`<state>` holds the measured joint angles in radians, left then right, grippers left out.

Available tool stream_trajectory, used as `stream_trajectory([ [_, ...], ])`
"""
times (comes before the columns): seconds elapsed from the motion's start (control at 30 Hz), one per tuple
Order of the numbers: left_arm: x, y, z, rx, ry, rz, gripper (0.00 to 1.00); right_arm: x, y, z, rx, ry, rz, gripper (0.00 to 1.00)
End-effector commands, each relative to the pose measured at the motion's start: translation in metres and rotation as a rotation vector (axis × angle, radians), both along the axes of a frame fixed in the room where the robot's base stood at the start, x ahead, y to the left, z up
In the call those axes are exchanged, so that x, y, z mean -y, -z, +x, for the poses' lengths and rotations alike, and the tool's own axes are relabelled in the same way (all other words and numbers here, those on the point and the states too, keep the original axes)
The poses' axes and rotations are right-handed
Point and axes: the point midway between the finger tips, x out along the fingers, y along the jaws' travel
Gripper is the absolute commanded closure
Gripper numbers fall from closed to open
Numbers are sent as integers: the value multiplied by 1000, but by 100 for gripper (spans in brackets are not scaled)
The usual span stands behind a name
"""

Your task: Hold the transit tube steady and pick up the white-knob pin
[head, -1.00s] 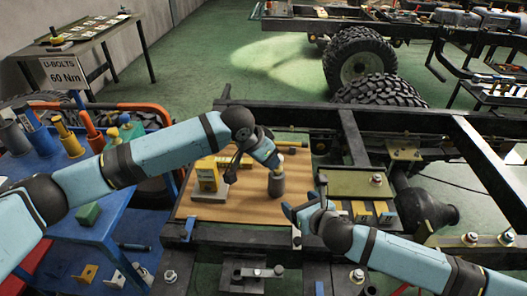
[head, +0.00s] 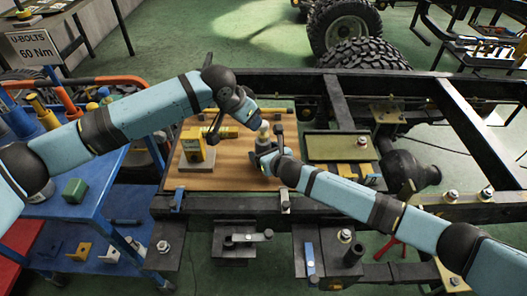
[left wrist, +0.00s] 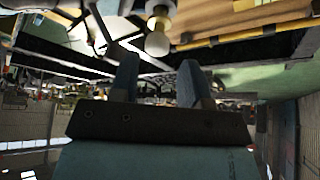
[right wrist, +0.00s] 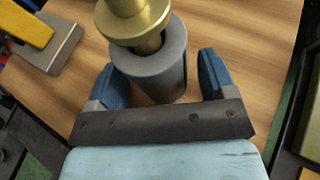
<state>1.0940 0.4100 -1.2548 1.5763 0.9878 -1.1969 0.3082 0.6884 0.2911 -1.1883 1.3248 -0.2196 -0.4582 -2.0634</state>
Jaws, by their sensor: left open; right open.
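The transit tube (right wrist: 158,75), a grey cylinder, stands upright on the wooden board. In the right wrist view the brass pin (right wrist: 146,22) stands in it. The pin's white knob (head: 265,125) shows in the head view and, upside down, in the left wrist view (left wrist: 157,44). My right gripper (head: 265,152) is open low at the tube, with a finger on each side; gaps show beside it in the right wrist view (right wrist: 160,75). My left gripper (head: 254,120) is open beside the knob. The knob appears just beyond its fingertips (left wrist: 157,60); contact is unclear.
A yellow block on a grey base (head: 193,150) stands left of the tube on the wooden board (head: 228,178). Black chassis rails (head: 320,205) surround the board. A blue cart (head: 98,190) with tools is at left. A green tray (head: 340,148) lies at right.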

Motion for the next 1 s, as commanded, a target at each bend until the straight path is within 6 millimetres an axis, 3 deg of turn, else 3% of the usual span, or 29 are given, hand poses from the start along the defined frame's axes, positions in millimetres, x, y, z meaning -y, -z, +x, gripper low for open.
stream_trajectory([
  [0.4, 0, 0, 0, 0, 0, 0, 57, -4, 4, 8, 0, 0, 0, 23],
  [0.43, 0, 0, 0, 0, 0, 0, 57, -4, 4, 8, 0, 0, 0, 26],
  [0.67, 0, 0, 0, 0, 0, 0, 57, -4, 4, 8, -1, 0, -1, 79],
  [0.83, 0, 0, 0, 0, 0, 0, 57, -4, 4, 8, -1, 0, -1, 80],
  [0.93, 1, 0, 1, -4, -8, -1, 37, -4, 4, 7, -1, 0, -1, 80],
  [1.0, 2, -2, 3, -17, -38, -4, 35, -4, 4, 7, -1, 0, -1, 80],
])
